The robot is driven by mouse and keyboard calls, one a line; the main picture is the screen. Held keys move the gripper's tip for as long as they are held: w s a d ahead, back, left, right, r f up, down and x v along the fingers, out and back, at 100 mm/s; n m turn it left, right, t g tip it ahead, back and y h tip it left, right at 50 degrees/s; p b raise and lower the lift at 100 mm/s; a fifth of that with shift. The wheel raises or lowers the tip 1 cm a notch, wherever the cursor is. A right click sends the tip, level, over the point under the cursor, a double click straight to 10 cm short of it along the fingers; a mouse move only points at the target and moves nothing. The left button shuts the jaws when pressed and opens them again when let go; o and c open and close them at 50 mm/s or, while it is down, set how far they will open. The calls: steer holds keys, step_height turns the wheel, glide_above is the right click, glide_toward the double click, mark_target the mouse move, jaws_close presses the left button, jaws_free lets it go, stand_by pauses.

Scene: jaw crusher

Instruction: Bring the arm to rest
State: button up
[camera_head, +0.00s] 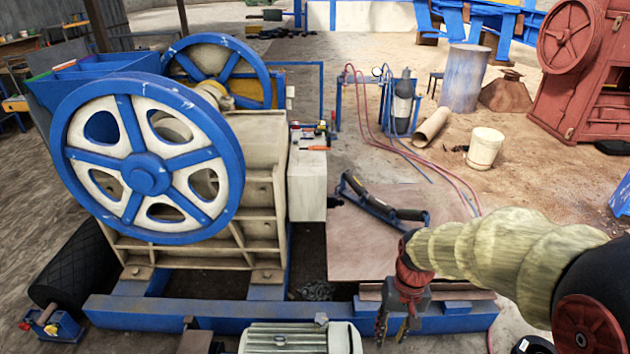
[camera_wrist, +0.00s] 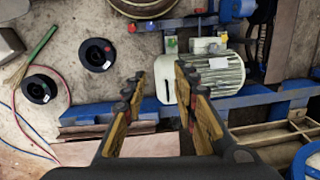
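My arm reaches in from the right of the head view, in a pale ribbed cover. My gripper (camera_head: 395,325) hangs pointing down over the crusher's blue base frame (camera_head: 460,318), near its right end. In the wrist view my gripper (camera_wrist: 160,100) shows two yellow-and-black fingers spread apart, with nothing between them. The cream electric motor (camera_wrist: 215,78) lies beyond the fingertips; it also shows at the bottom of the head view (camera_head: 300,338). The jaw crusher (camera_head: 265,160) with its blue-and-white flywheel (camera_head: 150,155) stands to the left of my gripper.
A white bucket (camera_head: 484,148) and a red machine (camera_head: 590,90) stand farther back. Two black spools (camera_wrist: 95,55) (camera_wrist: 38,88) lie on the floor.

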steer(key=s+r+t, duration=0.3)
steer(key=s+r, duration=0.3)
steer(key=r, duration=0.3)
steer(key=s+d+r+t, duration=0.1)
steer(key=s+r+t, duration=0.2)
steer(key=s+r, duration=0.3)
step_height(320, 180, up, 4)
steer(key=shift+r+n+h, duration=0.1)
steer(key=shift+n+h, duration=0.2)
steer(key=shift+h, duration=0.1)
stand_by(2.0)
